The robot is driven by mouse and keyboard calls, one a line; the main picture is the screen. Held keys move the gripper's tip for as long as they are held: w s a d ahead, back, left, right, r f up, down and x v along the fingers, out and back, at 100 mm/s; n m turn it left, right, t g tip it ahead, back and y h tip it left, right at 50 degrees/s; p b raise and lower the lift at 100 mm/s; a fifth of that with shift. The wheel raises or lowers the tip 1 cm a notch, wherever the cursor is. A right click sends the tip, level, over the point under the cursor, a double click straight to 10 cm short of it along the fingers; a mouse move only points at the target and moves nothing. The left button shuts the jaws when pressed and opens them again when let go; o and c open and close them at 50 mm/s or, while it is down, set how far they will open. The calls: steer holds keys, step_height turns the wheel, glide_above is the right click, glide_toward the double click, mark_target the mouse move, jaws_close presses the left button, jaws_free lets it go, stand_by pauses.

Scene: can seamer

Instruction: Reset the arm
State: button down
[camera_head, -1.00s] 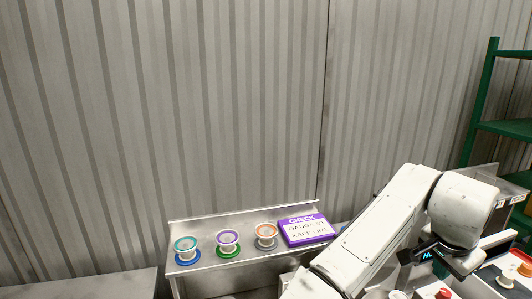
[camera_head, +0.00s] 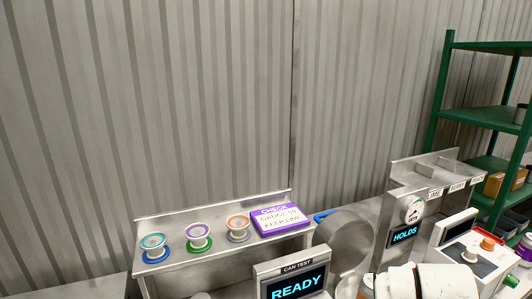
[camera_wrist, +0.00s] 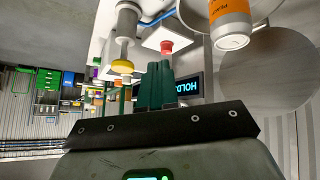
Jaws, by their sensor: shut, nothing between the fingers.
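My gripper (camera_wrist: 157,85) shows in the wrist view, its dark green fingers together and empty. It points at the bench equipment, with a red button (camera_wrist: 167,47) and a yellow-tipped part (camera_wrist: 122,66) just beyond the fingers in the picture. In the head view only a white part of my arm (camera_head: 430,284) shows at the bottom right edge; the gripper itself is out of that view. A can tester (camera_head: 292,283) reads "READY".
A steel shelf (camera_head: 215,257) carries teal, purple and orange spool-like pieces and a purple "CHECK" sign (camera_head: 279,220). A green rack (camera_head: 480,120) stands right. In the wrist view, an orange-labelled can (camera_wrist: 231,22) and a large round grey plate (camera_wrist: 268,75) are near the fingers.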

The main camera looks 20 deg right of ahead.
steer(key=s+a+f+n+g+y+b, duration=0.2)
steer(key=s+a+f+n+y, duration=0.4)
steer(key=s+a+f, duration=1.3)
step_height(320, 180, down, 3)
steer(key=shift+s+a+f+n+g+y, duration=0.1)
steer(key=shift+s+a+n+g+y, duration=0.25)
steer(key=shift+n+g, duration=0.5)
steer(key=shift+w+d, duration=0.1)
steer(key=shift+d, duration=0.05)
